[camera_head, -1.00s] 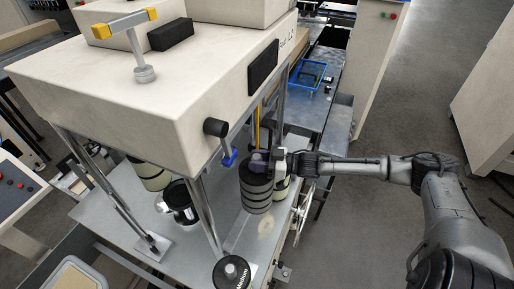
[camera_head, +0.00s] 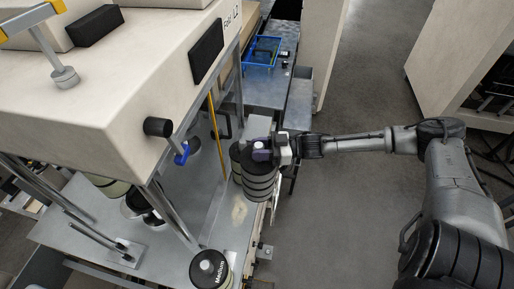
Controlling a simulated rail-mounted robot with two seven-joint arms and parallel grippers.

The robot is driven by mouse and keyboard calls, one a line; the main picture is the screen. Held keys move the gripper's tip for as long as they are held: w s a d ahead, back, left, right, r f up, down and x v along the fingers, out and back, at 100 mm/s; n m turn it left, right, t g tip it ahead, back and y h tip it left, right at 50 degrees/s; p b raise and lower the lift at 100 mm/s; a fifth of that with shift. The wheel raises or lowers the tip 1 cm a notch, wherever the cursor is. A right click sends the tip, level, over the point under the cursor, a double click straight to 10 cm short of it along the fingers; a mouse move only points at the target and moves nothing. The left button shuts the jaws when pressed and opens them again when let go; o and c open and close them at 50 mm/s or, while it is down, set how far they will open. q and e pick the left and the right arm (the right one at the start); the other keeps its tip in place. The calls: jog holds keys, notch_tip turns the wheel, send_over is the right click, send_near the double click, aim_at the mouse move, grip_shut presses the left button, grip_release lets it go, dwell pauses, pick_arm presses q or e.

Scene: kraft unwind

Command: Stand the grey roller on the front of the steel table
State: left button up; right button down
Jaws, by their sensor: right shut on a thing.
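The grey roller (camera_head: 259,184), a dark upright cylinder with lighter rings, hangs from my right gripper (camera_head: 264,151) at the right edge of the steel table (camera_head: 215,238). The gripper is shut on its top end. The roller looks upright; I cannot tell whether its bottom is clear of the table. A second dark-topped roller (camera_head: 236,160) stands just behind and left of it, partly hidden. My left gripper is not in view.
A black-topped roller marked "Medium" (camera_head: 209,268) stands at the table's front. The cream machine housing (camera_head: 120,110) overhangs the table on the left, with a metal post (camera_head: 172,215) below. A blue tray (camera_head: 263,52) lies farther back. Bare tabletop shows behind the "Medium" roller.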

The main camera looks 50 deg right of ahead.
jog(key=shift+r, duration=0.5)
dwell(0.3)
jog(key=shift+r, duration=0.65)
